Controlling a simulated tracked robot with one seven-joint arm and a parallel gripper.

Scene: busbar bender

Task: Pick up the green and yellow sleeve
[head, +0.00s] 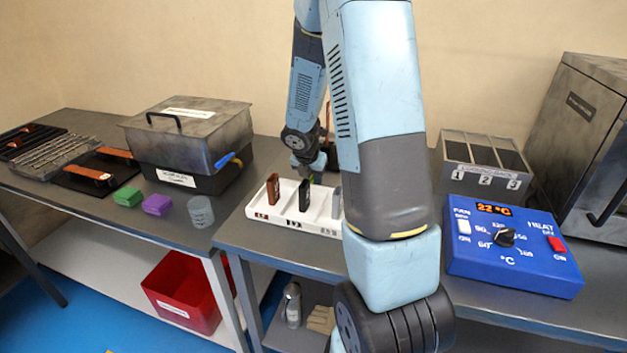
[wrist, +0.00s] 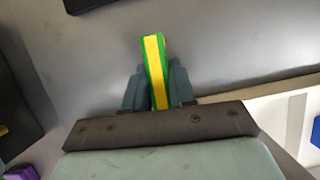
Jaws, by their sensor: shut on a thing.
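The green and yellow sleeve (wrist: 154,68) stands out between the two fingers of my gripper (wrist: 158,88) in the wrist view. It has a yellow stripe with green edges. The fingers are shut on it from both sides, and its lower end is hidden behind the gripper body. In the head view my gripper (head: 310,172) is behind the white rack, and only a small bit of green shows at its tip. I cannot tell whether the sleeve touches the table.
A white rack (head: 262,212) with brown, black and grey pieces stands just in front of my gripper. A lidded metal box (head: 185,135) is to the left. A numbered bin (head: 484,160) and a blue heat controller (head: 515,250) are to the right. Green (head: 127,196) and purple (head: 157,205) blocks lie at left.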

